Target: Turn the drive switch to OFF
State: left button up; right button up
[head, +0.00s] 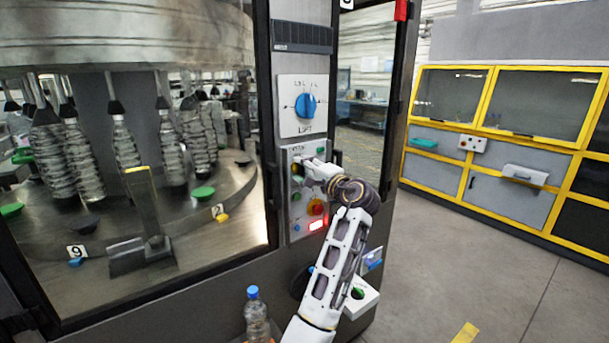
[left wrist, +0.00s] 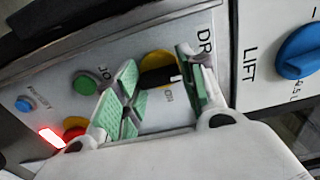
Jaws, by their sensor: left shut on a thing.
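The drive switch (left wrist: 158,70) shows in the left wrist view as a yellow disc with a black handle, beside lettering that begins "DR". My left gripper (left wrist: 157,78) has its green-padded fingers on either side of the black handle and is shut on it. Parts of the disc and its markings are hidden by the fingers, so I cannot read the switch's setting. In the head view my left gripper (head: 304,168) is at the upper part of the grey control panel (head: 296,222) and covers most of the switch. My right gripper is not in view.
A blue LIFT knob (head: 306,105) is above the panel. A green JOG button (left wrist: 86,84), a red knob on yellow (head: 316,207) and a lit red lamp (head: 317,225) are close by. A bottle (head: 256,318) stands low in front. Open floor lies to the right.

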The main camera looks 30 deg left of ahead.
pick_arm(q)
jog(key=o, duration=0.7)
jog(key=shift+o, duration=0.2)
jog(key=v, duration=0.7)
jog(key=shift+d, duration=0.25)
jog(key=shift+n, duration=0.4)
dwell(0.3)
